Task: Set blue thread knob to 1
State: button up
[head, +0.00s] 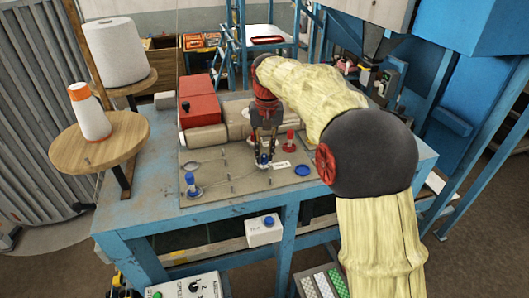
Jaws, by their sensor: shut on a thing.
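My gripper (264,154) points straight down over the grey plate of the sewing machine. It is shut on a small blue knob (263,162), which is mostly hidden between and behind the fingers. A small white label (281,165) lies just right of it on the plate. The number marks and the knob's setting are too small to read. Another blue knob (190,180) stands upright on a pale base at the plate's left front. A red knob (290,136) stands to the right, behind my gripper.
A flat blue disc (302,170) lies on the plate at the right. A red box-like housing (198,97) and beige machine body stand behind. A wooden disc holds a thread cone (89,112) at left. A white box with a blue button (263,230) hangs at the table front.

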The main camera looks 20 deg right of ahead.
jog(key=shift+m, duration=0.3)
grip_shut()
jog(key=m, duration=1.3)
jog(key=shift+p, duration=0.3)
jog(key=shift+m, duration=2.1)
jog(key=o, duration=0.9)
grip_release()
jog(key=shift+r, duration=0.1)
